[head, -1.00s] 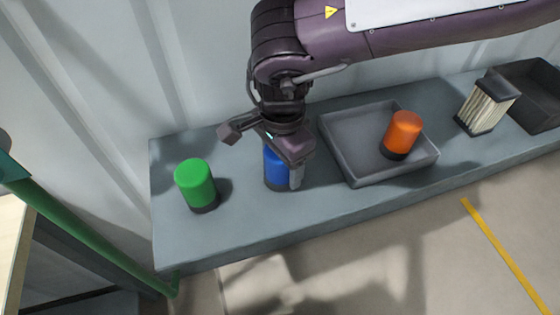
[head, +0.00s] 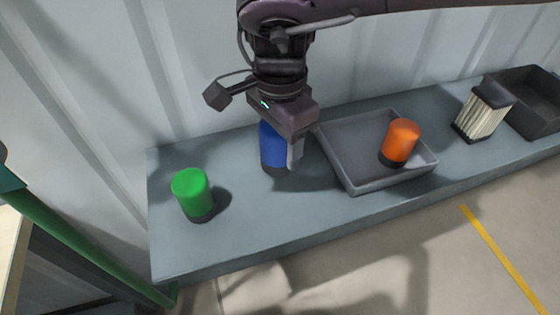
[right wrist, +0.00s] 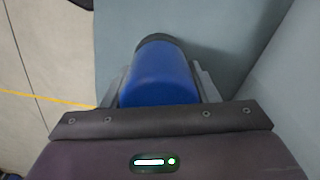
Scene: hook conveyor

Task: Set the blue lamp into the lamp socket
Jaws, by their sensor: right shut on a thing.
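The blue lamp (head: 272,150), a blue cylinder with a dark base, is between the fingers of my right gripper (head: 281,156). The gripper is shut on it from above, and the lamp looks upright over the grey bench (head: 250,225). Whether its base clears the bench is hard to tell. In the right wrist view the blue lamp (right wrist: 162,75) sits between both fingers, its dark base pointing away. No lamp socket shows in either view. My left gripper is not in view.
A green lamp (head: 192,192) stands on the bench to the left. A grey tray (head: 352,160) at the right holds an orange lamp (head: 402,138). A ribbed filter-like block (head: 484,112) and a dark bin (head: 528,95) are farther right. The ribbed wall is close behind.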

